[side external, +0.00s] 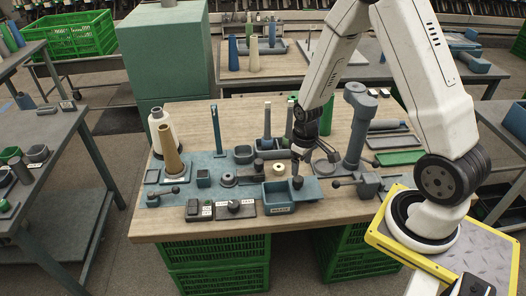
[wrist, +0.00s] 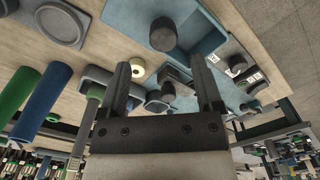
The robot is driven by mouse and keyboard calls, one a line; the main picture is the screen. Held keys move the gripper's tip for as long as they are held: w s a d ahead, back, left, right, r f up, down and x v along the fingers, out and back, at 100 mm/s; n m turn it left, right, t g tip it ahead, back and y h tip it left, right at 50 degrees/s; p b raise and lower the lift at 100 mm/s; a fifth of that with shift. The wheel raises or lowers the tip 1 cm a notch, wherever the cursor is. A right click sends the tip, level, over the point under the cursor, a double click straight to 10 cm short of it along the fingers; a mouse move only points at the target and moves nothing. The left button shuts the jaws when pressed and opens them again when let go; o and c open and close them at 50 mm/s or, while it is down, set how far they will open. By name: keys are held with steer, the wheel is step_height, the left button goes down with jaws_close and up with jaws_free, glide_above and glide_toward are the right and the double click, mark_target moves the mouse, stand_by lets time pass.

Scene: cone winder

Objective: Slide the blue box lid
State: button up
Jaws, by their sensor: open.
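The blue box (side external: 278,197) stands near the front edge of the wooden table, with a pale label on its front; its left part shows open from above. The flat blue lid (side external: 313,190) extends to the right of the box. A dark round knob (side external: 297,183) stands at the lid's left part. In the wrist view the knob (wrist: 163,34) shows ahead of the fingertips, sideways between them, with the lid (wrist: 125,17) and the open box (wrist: 205,30) around it. My gripper (side external: 298,165) is open and points down just above the knob; contact cannot be told. Its fingers (wrist: 161,65) look empty.
A dark switch box (side external: 235,208) stands left of the blue box. A tall grey post (side external: 358,125) and a lever fixture (side external: 365,184) stand to the right. Cones (side external: 172,152), small cups and upright pins crowd behind and left. Bare wood lies along the front edge.

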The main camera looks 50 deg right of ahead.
steer(key=shift+r, duration=0.6)
steer(key=shift+a+r, duration=0.2)
steer(key=shift+r, duration=0.05)
steer(key=s+a+r+t, duration=0.2)
steer(key=s+a+r, duration=0.2)
steer(key=a+r, duration=0.6)
steer(key=shift+s+a+r+t, duration=0.25)
steer(key=shift+r+t, duration=0.05)
steer(key=shift+r, duration=0.25)
